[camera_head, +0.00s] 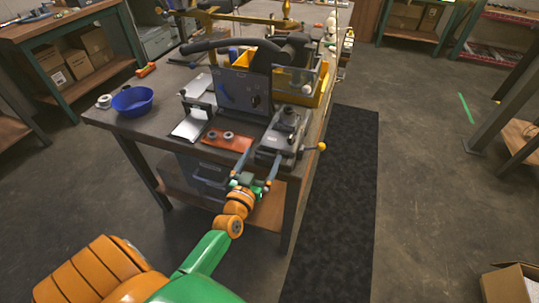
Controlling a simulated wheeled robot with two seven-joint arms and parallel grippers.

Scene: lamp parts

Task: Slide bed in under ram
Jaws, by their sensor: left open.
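My left gripper (262,158) reaches in from below at the table's front edge. Its two blue-grey fingers are spread apart, near the front end of a grey sliding bed (275,141). No clear grip on the bed shows. The bed carries a small dark fixture (290,118) and lies in front of and to the right of a dark upright press (240,88) with a long curved black handle (225,44). The ram itself cannot be made out; the upright panel and dark top parts may hide it. My right gripper is out of the picture.
A yellow ball knob (321,146) sticks out right of the bed. A red-brown mat (228,140) with two small round parts lies left of the bed. A blue bowl (133,101) stands at the table's left, a yellow bin (318,85) behind. The floor mat (335,215) is clear.

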